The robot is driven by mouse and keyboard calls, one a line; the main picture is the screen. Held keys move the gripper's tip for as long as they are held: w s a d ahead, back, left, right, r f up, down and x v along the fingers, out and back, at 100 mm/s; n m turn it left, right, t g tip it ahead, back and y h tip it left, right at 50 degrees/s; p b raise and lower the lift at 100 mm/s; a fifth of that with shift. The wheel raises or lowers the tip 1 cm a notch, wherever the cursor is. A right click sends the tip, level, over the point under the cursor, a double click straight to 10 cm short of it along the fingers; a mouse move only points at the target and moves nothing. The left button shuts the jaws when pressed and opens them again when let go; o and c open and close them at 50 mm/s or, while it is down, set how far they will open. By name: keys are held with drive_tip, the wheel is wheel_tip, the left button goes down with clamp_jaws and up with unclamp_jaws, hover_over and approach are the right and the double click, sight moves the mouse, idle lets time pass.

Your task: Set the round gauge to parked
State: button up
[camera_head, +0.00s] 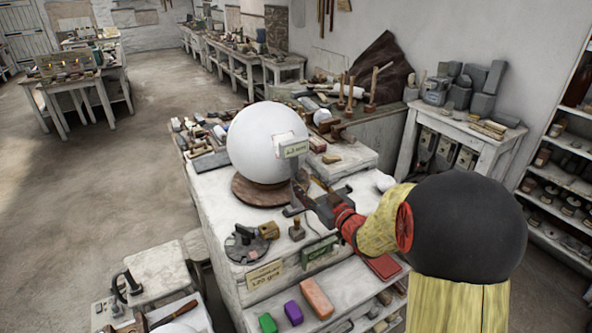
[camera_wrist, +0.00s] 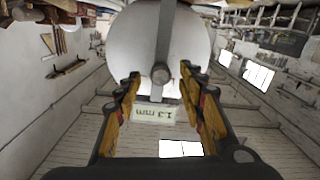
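A large white plaster sphere (camera_head: 262,142) rests on a round brown base on the bench. A grey upright bar (camera_head: 296,190) with a small white box and a tag reading about 1.3 mm (camera_head: 295,149) stands against its near right side; this looks like the round gauge. In the wrist view the grey bar with a round knob (camera_wrist: 161,74) crosses in front of the sphere (camera_wrist: 190,45), and the tag (camera_wrist: 140,114) shows upside down. My gripper (camera_head: 322,193) is beside the bar. In the wrist view my gripper (camera_wrist: 162,84) is open, its fingers either side of the knob, apparently empty.
A dark round device (camera_head: 245,244), a brass block (camera_head: 269,230) and a small stamp-like tool (camera_head: 297,229) stand left of my arm. Tools crowd the back.

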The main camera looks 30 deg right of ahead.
drive_tip(key=shift+f, duration=0.1)
drive_tip(key=shift+w+y, duration=0.3)
drive_tip(key=w, duration=0.7)
drive_tip(key=shift+a, duration=0.25)
drive_tip(key=shift+c, duration=0.4)
clamp_jaws()
